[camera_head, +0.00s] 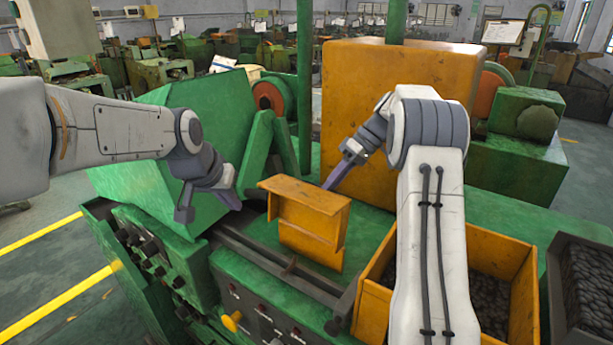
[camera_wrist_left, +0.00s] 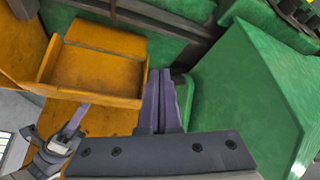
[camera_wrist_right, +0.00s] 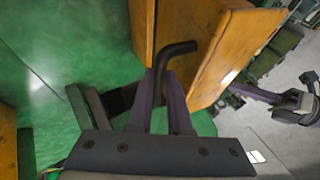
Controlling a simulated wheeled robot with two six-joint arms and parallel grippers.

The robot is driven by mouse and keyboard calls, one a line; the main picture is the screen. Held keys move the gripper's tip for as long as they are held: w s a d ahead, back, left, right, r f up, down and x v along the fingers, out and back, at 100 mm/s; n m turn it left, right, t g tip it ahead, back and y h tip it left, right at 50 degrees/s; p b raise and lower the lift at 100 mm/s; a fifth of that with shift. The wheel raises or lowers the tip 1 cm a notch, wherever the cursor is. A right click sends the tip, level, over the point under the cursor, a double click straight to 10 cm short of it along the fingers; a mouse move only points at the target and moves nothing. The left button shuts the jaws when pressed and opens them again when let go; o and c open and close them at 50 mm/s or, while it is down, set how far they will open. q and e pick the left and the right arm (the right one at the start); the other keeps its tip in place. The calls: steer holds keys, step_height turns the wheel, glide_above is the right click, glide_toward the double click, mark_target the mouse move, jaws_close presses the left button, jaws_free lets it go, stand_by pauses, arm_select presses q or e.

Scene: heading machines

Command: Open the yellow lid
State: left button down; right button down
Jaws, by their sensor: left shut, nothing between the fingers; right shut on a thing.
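The yellow lid (camera_head: 312,222) is a small worn panel with a flanged top, standing on the green machine. It also shows in the left wrist view (camera_wrist_left: 95,72) and in the right wrist view (camera_wrist_right: 225,55). My right gripper (camera_head: 328,185) is behind the lid's right end. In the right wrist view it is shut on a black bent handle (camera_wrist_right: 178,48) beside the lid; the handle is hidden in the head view. My left gripper (camera_head: 234,202) is shut and empty, to the left of the lid and apart from it.
A large yellow housing (camera_head: 350,110) stands behind the lid. A green slanted cover (camera_head: 150,180) is beside my left gripper. A yellow bin (camera_head: 520,255) with dark pieces stands at the right front, under my right arm. A dark tray (camera_head: 580,325) is further right.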

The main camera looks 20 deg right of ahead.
arm_select(q)
steer(key=w+d+r+m+t+h, duration=0.1)
steer(key=w+d+r, duration=0.2)
steer(key=w+d, duration=0.5)
arm_select(e)
steer(key=shift+s+a+f, duration=0.1)
steer(key=shift+f, duration=0.25)
arm_select(q)
steer(key=s+d+r+m+g+h, duration=0.2)
steer(key=s+d+m, duration=0.25)
steer(key=d, duration=0.75)
steer(key=shift+w+d+f, duration=0.15)
steer(key=shift+d+f, duration=0.15)
steer(key=shift+f, duration=1)
steer(key=shift+w+d+f, duration=0.2)
steer(key=shift+d+f, duration=0.1)
steer(key=shift+f, duration=0.95)
steer(key=shift+w+d+f, duration=0.15)
steer(key=shift+d+f, duration=0.15)
steer(key=shift+f, duration=1)
